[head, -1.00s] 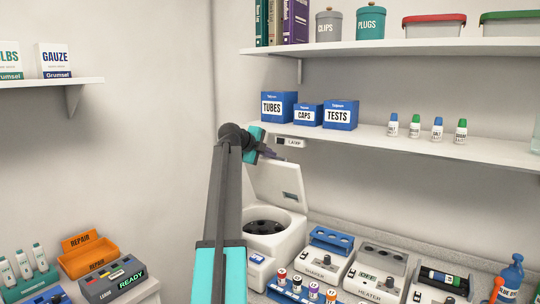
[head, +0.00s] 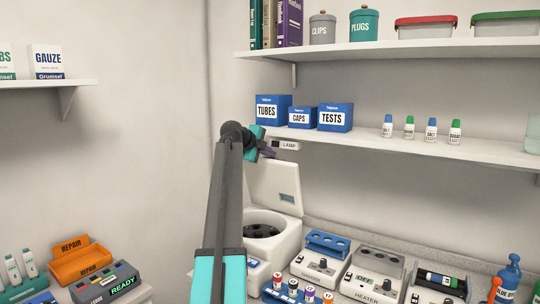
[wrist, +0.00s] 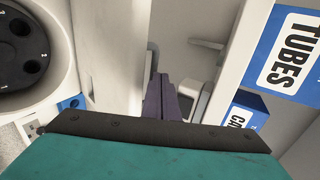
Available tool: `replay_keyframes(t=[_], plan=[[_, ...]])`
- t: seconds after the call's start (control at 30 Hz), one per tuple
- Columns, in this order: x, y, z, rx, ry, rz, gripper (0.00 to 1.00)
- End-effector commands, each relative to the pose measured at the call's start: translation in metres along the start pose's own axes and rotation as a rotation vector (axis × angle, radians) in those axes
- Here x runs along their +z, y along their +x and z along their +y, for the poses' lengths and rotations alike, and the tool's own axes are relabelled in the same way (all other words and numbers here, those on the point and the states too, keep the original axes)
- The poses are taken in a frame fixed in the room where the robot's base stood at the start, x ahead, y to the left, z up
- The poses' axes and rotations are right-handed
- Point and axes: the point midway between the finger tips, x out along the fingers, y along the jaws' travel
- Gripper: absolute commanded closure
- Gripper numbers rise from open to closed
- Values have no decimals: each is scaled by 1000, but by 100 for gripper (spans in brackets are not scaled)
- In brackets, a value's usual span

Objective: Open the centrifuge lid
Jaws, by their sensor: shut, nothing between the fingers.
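The white centrifuge (head: 275,244) stands on the bench with its dark rotor (head: 262,231) uncovered. Its lid (head: 276,192) stands raised, roughly upright, at the back of the bowl. My gripper (head: 270,154) is shut and empty, close to the lid's top edge; contact cannot be told. In the wrist view my gripper's dark fingers (wrist: 160,88) are together beside the pale lid (wrist: 112,55), with the rotor (wrist: 22,48) at the left. My arm hides part of the centrifuge's left side in the head view.
A shaker (head: 315,267) and heater (head: 372,280) stand right of the centrifuge. An orange repair bin (head: 82,264) is at left.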

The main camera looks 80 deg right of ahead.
Motion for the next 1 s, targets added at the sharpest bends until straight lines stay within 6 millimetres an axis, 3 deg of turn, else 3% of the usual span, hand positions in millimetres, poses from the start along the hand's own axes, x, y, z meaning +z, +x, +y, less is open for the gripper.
replay_keyframes(t=[0.27,0.7,1.0], plan=[[-1,-15,-2,-2,0,-2,100],[-6,-75,-9,-1,-1,-4,100],[-6,-97,-11,0,-2,-4,100]])
